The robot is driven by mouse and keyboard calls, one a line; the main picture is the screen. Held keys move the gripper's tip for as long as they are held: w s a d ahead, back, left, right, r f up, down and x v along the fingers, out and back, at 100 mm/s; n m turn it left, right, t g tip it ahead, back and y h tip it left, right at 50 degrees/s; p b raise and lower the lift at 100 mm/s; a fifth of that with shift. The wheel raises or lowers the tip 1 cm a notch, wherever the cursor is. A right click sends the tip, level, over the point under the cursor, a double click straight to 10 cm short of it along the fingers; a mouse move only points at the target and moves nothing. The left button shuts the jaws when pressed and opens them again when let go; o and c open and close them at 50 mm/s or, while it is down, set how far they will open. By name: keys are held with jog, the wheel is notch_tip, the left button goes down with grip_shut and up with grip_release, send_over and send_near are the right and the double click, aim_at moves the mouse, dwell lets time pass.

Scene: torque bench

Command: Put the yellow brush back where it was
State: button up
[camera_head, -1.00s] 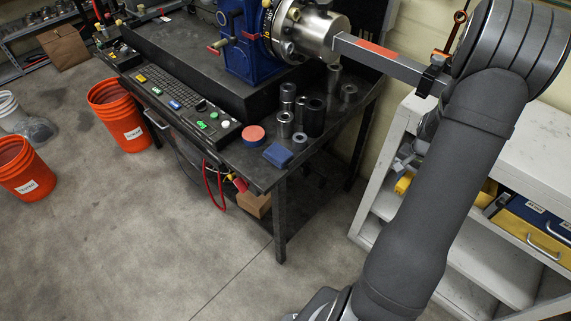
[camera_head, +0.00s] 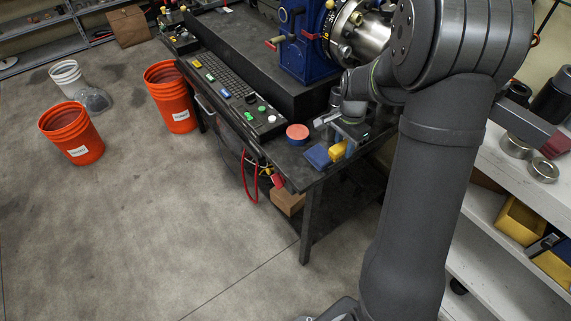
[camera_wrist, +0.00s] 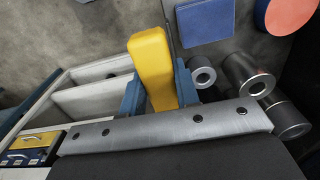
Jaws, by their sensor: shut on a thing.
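My gripper (camera_wrist: 158,92) is shut on the yellow brush (camera_wrist: 150,58), with one blue finger on each side of its body in the wrist view. In the head view the brush (camera_head: 338,151) shows as a small yellow block beneath my gripper (camera_head: 343,139), at the front right corner of the dark bench (camera_head: 318,180). It is just right of a blue pad (camera_head: 316,156). The pad (camera_wrist: 212,20) lies beyond the fingers in the wrist view, apart from the brush. The brush's underside is hidden, and I cannot tell whether it touches the bench.
A red-topped round tin (camera_head: 298,132) stands behind the pad. Several metal cylinders (camera_wrist: 250,78) stand close to the right of my gripper in the wrist view. A white shelf (camera_head: 490,225) with yellow bins (camera_head: 521,220) is at the right. Orange buckets (camera_head: 170,100) stand left of the bench.

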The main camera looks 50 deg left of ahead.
jog(key=s+a+r, duration=0.1)
jog(key=s+a, duration=0.3)
jog(key=s, duration=0.1)
send_over(285, 164)
jog(key=f, duration=0.6)
jog(key=shift+d+f, duration=0.1)
jog(key=shift+d, duration=0.2)
jog(key=shift+s+a+f, duration=0.1)
jog(key=shift+a+f, duration=0.15)
jog(key=shift+f, duration=1.9)
jog(key=shift+f, duration=0.1)
jog(key=o, duration=0.9)
jog(key=shift+o, duration=0.2)
notch_tip(285, 164, up, 12)
